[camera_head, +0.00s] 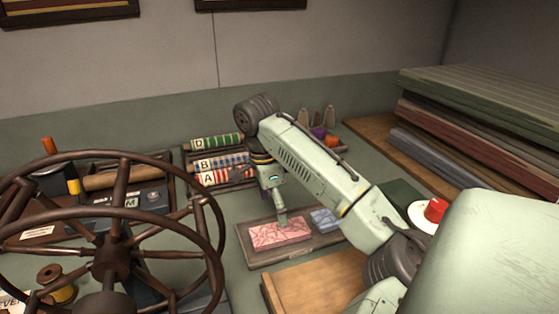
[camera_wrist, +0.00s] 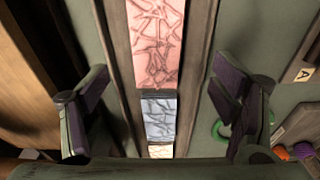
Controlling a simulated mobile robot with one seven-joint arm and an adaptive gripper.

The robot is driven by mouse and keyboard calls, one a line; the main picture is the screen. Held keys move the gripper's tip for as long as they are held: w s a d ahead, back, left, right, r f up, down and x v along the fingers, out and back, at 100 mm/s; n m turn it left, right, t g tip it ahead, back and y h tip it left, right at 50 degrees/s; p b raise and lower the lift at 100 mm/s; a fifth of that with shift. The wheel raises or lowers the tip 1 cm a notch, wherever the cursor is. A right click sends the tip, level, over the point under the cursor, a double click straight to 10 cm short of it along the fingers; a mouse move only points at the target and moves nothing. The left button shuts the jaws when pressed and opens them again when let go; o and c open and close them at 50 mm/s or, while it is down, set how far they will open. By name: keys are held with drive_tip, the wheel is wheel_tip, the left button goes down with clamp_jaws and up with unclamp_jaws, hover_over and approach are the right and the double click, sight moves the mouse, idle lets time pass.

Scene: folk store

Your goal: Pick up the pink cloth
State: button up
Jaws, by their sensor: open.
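The pink cloth (camera_head: 283,236) is a flat, folded piece with a crackled line pattern, lying in a shallow wooden tray (camera_head: 258,262). It also shows at the top centre of the wrist view (camera_wrist: 156,40). A blue-grey cloth (camera_head: 325,221) lies to its right in the same tray, and it shows below the pink one in the wrist view (camera_wrist: 160,116). My gripper (camera_head: 281,219) points down over the back of the pink cloth. In the wrist view its open fingers (camera_wrist: 165,88) stand wide on both sides of the tray, with nothing held. I cannot tell its exact height.
A rack of lettered rolls (camera_head: 215,165) stands behind the tray. A dark spoked wheel (camera_head: 110,255) fills the left front. Stacked folded fabrics (camera_head: 480,125) lie at the right. A wooden board (camera_head: 305,287) lies in front. A white and red round item (camera_head: 428,213) sits at right.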

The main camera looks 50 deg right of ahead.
sight(280, 231)
drive_tip(key=shift+s+d+f+p, duration=0.1)
drive_tip(key=shift+s+f+p, duration=0.1)
drive_tip(key=shift+f, duration=1.05)
drive_tip(key=shift+s+d+f+p, duration=0.1)
drive_tip(key=shift+f+p, duration=0.15)
drive_tip(key=shift+f, duration=1.05)
drive_tip(key=shift+s+d+f+p, duration=0.1)
drive_tip(key=shift+s+f+p, duration=0.1)
drive_tip(key=shift+f, duration=1.05)
drive_tip(key=c, duration=1.2)
drive_tip(key=shift+c, duration=0.2)
